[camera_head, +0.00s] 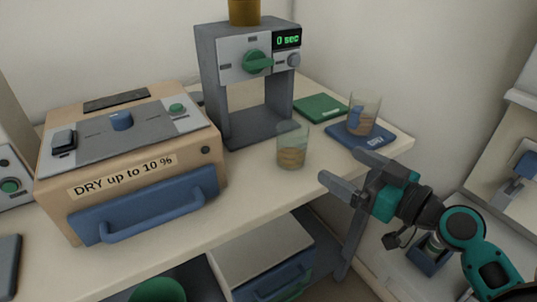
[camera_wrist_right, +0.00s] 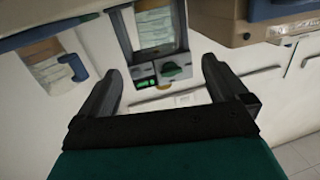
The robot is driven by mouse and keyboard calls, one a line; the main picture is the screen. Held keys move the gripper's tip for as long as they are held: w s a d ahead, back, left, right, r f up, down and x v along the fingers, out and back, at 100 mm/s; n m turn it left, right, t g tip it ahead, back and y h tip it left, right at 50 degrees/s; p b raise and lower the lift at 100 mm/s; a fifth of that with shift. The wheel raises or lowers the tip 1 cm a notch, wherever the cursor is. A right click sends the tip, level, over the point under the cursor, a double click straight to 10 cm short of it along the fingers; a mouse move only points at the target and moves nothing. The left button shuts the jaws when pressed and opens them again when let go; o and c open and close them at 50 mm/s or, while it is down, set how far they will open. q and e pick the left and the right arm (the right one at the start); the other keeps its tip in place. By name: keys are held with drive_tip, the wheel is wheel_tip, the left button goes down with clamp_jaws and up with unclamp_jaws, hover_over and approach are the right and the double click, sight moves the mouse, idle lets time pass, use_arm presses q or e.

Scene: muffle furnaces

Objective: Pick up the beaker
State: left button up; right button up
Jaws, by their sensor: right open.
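A clear glass beaker (camera_head: 292,147) with brown contents stands upright on the table in front of the grey device. A second clear beaker (camera_head: 362,115) with brown contents and a blue mark stands on a blue pad (camera_head: 345,137) further right. My right gripper (camera_head: 342,166) is open and empty, in front of the table edge, right of the first beaker and apart from both. My left gripper is not in view.
A grey device (camera_head: 262,130) with a green "0 sec" display stands behind the first beaker. A brown furnace (camera_head: 110,185) labelled "DRY up to 10 %" with a blue handle is at left. A green pad (camera_head: 320,107) lies behind. Below the table is a grey cabinet (camera_head: 265,250).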

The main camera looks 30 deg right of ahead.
sight(305, 136)
drive_tip(key=shift+t+y, duration=0.3)
drive_tip(key=shift+y, duration=0.1)
drive_tip(key=w+p, duration=0.1)
drive_tip(key=w, duration=0.1)
drive_tip(key=w+a+r, duration=0.1)
drive_tip(key=w, duration=0.1)
drive_tip(key=w+a+r+p, duration=0.1)
drive_tip(key=w, duration=0.2)
drive_tip(key=shift+p, duration=0.35)
drive_tip(key=shift+d+f+p+x, duration=0.1)
drive_tip(key=shift+f+p+x, duration=0.1)
drive_tip(key=shift+x, duration=0.8)
drive_tip(key=shift+d+f+p+x, duration=0.1)
drive_tip(key=shift+f+p+x, duration=0.05)
drive_tip(key=shift+x, duration=0.85)
drive_tip(key=shift+d+f+p+x, duration=0.1)
drive_tip(key=shift+f+p+x, duration=0.1)
drive_tip(key=shift+x, duration=0.85)
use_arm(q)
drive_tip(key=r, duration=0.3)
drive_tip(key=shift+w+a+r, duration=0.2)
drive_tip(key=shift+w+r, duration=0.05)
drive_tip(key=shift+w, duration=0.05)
